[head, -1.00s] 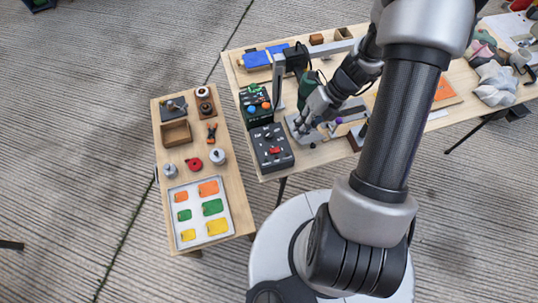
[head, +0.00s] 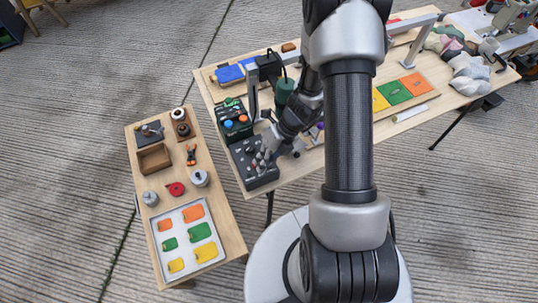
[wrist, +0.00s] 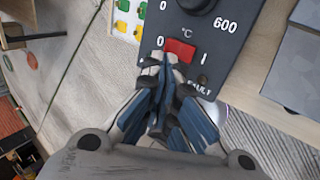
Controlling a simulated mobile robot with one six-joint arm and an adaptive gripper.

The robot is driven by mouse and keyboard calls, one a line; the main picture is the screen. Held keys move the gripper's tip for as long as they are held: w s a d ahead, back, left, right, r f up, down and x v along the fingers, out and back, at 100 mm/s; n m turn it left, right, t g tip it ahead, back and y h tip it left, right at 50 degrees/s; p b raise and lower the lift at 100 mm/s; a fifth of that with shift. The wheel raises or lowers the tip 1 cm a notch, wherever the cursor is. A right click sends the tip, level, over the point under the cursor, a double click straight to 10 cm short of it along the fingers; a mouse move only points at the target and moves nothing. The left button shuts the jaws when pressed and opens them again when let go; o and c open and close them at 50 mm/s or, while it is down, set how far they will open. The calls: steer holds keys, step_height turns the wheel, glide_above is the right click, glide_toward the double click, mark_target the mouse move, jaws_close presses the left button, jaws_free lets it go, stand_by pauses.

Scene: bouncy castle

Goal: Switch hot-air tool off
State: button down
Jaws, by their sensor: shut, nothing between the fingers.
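The hot-air tool's black control box (head: 262,180) stands at the left end of the long table. In the wrist view its panel (wrist: 232,45) shows a dark dial (wrist: 196,5), a 0 to 600 °C scale and a red rocker switch (wrist: 180,49) marked 0 and I. My gripper (wrist: 160,66) is shut and empty, its fingertips at the 0 end of the rocker. I cannot tell whether they touch it, or which end is pressed down. In the head view my gripper (head: 263,160) is over the box and hides the switch.
A second box with coloured buttons (head: 235,122) stands just behind. A green hot-air handpiece (head: 284,91) stands near a grey post. The side table (head: 215,165) at left holds a tray of coloured pieces (head: 188,238). Coloured panels (head: 394,92) lie to the right.

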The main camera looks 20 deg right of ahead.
steer(key=shift+a+f, duration=0.35)
steer(key=shift+f, duration=0.25)
steer(key=shift+a, duration=0.25)
steer(key=shift+a+f+h+p, duration=0.15)
steer(key=shift+f+h+p, duration=0.15)
steer(key=shift+h, duration=0.2)
steer(key=shift+d, duration=0.35)
steer(key=shift+d+p, duration=0.45)
steer(key=shift+d, duration=0.1)
